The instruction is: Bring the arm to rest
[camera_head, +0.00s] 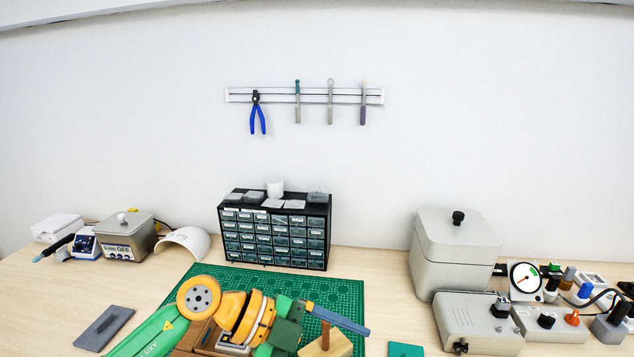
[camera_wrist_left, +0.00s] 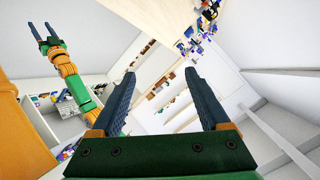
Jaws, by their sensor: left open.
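My left arm comes in from the lower left of the head view, over the green cutting mat (camera_head: 345,291). Its left gripper (camera_head: 340,318) points right, with a blue-grey finger seen side-on. In the left wrist view the two fingers of the left gripper (camera_wrist_left: 165,95) stand wide apart with nothing between them. My other arm shows at the left of that view, and its right gripper (camera_wrist_left: 44,32) has two fingers apart and looks empty. The right arm does not show in the head view.
A wooden block (camera_head: 327,345) with a brown peg sits close by the left gripper, partly hidden. A black drawer cabinet (camera_head: 275,233) stands behind the mat. A grey lidded box (camera_head: 455,255) and grey devices (camera_head: 478,322) stand right. A grey slab (camera_head: 104,328) lies left.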

